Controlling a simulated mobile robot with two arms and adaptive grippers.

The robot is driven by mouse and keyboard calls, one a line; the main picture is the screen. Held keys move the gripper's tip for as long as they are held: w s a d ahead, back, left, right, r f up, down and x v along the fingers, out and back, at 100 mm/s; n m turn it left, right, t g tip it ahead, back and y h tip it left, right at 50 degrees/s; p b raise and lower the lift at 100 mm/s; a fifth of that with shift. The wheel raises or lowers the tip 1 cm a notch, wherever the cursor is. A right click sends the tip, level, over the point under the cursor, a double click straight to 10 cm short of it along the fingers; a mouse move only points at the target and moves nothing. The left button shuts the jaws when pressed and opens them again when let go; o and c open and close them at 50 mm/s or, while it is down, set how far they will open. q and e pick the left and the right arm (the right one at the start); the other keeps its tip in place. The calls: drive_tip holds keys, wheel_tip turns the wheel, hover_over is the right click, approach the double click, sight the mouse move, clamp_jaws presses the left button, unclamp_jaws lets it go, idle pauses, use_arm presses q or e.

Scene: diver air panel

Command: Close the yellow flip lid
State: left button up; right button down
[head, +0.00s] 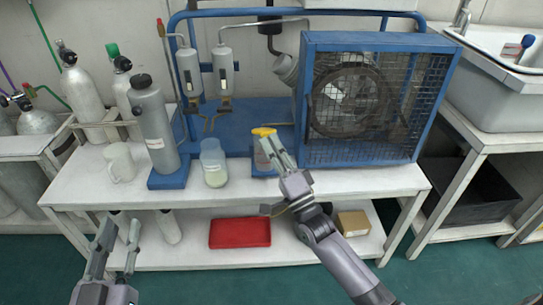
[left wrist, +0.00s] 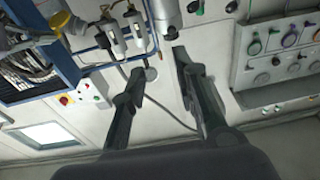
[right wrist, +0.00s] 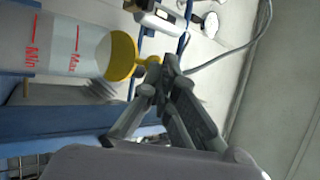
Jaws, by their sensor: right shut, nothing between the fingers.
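The yellow flip lid (head: 263,131) is at the top of a small clear reservoir on the blue base of the compressor. In the right wrist view the lid (right wrist: 122,57) sits at the mouth end of the reservoir (right wrist: 60,45), which has red Min and Max marks. I cannot tell whether it is fully seated. My right gripper (head: 270,143) is shut and empty, its tips right at the lid's yellow tab; contact is unclear. The gripper hides part of the reservoir in the head view. My left gripper (head: 120,235) is open and empty, low in front of the bench.
The blue caged fan (head: 375,100) stands right of the lid. A clear jar (head: 213,165), a grey cylinder (head: 153,125) and a white mug (head: 118,162) stand to the left. The bench's front strip (head: 340,185) is clear.

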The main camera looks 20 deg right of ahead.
use_arm(q)
wheel_tip(320, 180, down, 9)
drive_tip(key=s+a+g+y+p, duration=0.2)
drive_tip(key=g, duration=0.4)
drive_tip(key=s+a+f+g+y+p, duration=0.1)
drive_tip(key=s+a+f+g+p, duration=0.3)
drive_tip(key=s, duration=0.3)
drive_tip(key=s+a+f+g+y+p, duration=0.1)
drive_tip(key=s+f+g+y+p, duration=0.1)
drive_tip(key=s+f+g, duration=0.35)
wheel_tip(320, 180, down, 10)
drive_tip(key=p, duration=0.2)
drive_tip(key=shift+s+d+n+g+p, duration=0.15)
drive_tip(key=shift+s+n+g+p, duration=0.15)
drive_tip(key=shift+s+n+g, duration=0.15)
use_arm(e)
drive_tip(key=shift+w+d+r+m+g+h, duration=0.1)
drive_tip(key=shift+w+r+m+g+h, duration=0.15)
drive_tip(key=shift+r+m+g, duration=0.2)
drive_tip(key=shift+w+r+m+g+h, duration=0.1)
drive_tip(key=shift+r+m+g+h, duration=0.25)
drive_tip(key=shift+r, duration=0.2)
drive_tip(key=shift+w+d+r+m+g+h, duration=0.1)
drive_tip(key=shift+w+r+m+g+h, duration=0.15)
drive_tip(key=shift+r+g, duration=0.2)
